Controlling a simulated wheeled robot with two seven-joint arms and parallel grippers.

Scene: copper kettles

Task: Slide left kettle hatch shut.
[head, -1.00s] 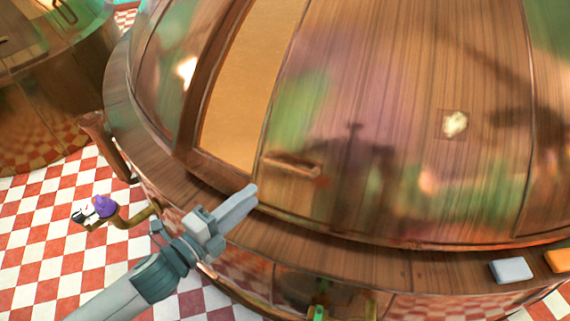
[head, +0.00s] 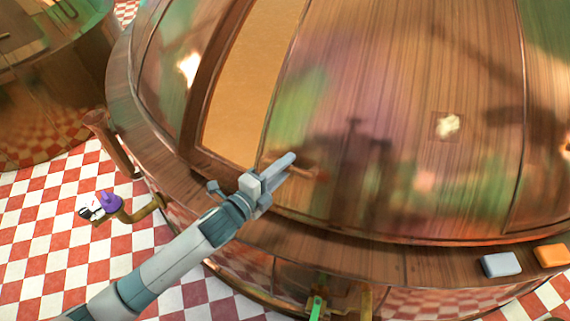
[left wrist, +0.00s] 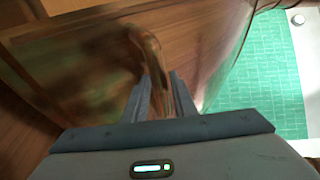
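The large copper kettle (head: 470,150) fills the middle and right of the head view. Its hatch stands open: a tall tan opening (head: 250,75) shows left of the curved, glossy hatch panel (head: 350,100). A small bar handle (head: 318,173) sits low on the panel, partly hidden by my left gripper (head: 286,164). In the left wrist view the handle (left wrist: 153,55) runs between the two fingers of my left gripper (left wrist: 160,76). The fingers are a little apart around it; whether they press on it I cannot tell. My right gripper is out of view.
A wooden ledge (head: 380,250) circles the kettle's base, with a grey block (head: 502,264) and an orange block (head: 552,255) at right. A bent pipe with a purple knob (head: 110,202) juts out at left. Another kettle (head: 45,95) stands far left. The checkered floor (head: 50,245) is clear.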

